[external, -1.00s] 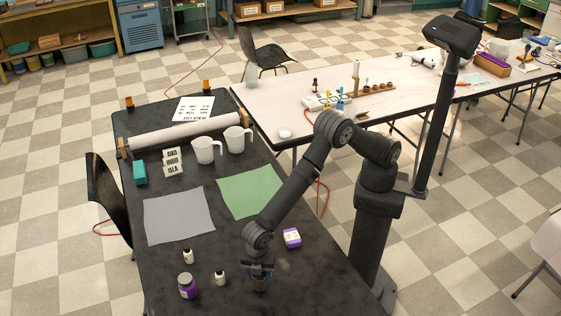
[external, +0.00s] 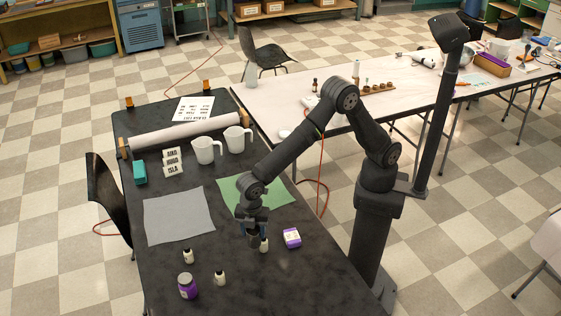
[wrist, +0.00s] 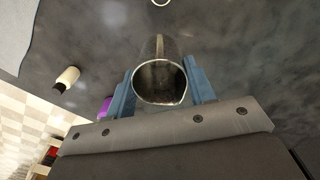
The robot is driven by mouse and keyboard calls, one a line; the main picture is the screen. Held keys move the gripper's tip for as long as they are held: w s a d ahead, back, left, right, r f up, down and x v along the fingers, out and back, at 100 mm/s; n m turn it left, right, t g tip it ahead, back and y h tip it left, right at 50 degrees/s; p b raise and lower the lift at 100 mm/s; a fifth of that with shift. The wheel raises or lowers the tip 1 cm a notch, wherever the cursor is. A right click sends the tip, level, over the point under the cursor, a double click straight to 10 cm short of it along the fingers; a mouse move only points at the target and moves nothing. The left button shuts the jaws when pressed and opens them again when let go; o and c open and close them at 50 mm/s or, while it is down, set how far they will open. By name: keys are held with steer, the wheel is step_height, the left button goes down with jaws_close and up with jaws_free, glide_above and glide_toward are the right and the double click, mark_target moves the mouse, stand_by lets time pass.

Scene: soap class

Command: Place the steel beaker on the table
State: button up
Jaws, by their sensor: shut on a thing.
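The steel beaker (wrist: 160,78) is a shiny metal cylinder between the two blue fingers of my gripper (wrist: 162,92) in the wrist view. Its open mouth faces the camera and it looks empty. In the external view my gripper (external: 252,232) points down over the black table (external: 258,288), near the front edge of the green cloth. There the beaker (external: 253,241) is small, dark and partly hidden by the fingers. I cannot tell exactly how far its base is from the tabletop.
A purple-and-white box (external: 292,237) lies farther right. Two small bottles (external: 188,256) (external: 220,278) and a purple jar (external: 187,287) stand front left. Grey (external: 178,218) and green (external: 268,196) cloths lie behind.

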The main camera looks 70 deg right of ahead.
steer(key=w+d+m, duration=0.5)
steer(key=w+d, duration=1.3)
steer(key=d, duration=0.4)
steer(key=w+d+m, duration=0.2)
steer(key=d+m, duration=0.1)
steer(key=d, duration=1.2)
steer(key=w+d+m, duration=0.2)
steer(key=w+d, duration=0.1)
steer(key=d, duration=1.3)
steer(key=s+d+m, duration=0.2)
steer(key=s+d, duration=0.2)
steer(key=d, duration=0.6)
steer(key=s+d+m, duration=0.2)
steer(key=s+d, duration=0.2)
steer(key=d, duration=0.5)
steer(key=s+d+m, duration=0.2)
steer(key=s+d, duration=0.2)
steer(key=d, duration=0.6)
steer(key=s+d+m, duration=0.4)
steer(key=s+d, duration=1.3)
steer(key=s, duration=0.4)
steer(key=shift+w+a+f, duration=0.35)
steer(key=shift+w+f, duration=1.4)
steer(key=shift+w, duration=0.15)
steer(key=shift+w+a+f, duration=0.3)
steer(key=shift+w+f, duration=1.5)
steer(key=shift+w, duration=0.15)
steer(key=shift+w+a+f, duration=0.35)
steer(key=shift+w+f, duration=1.4)
steer(key=shift+w, duration=0.15)
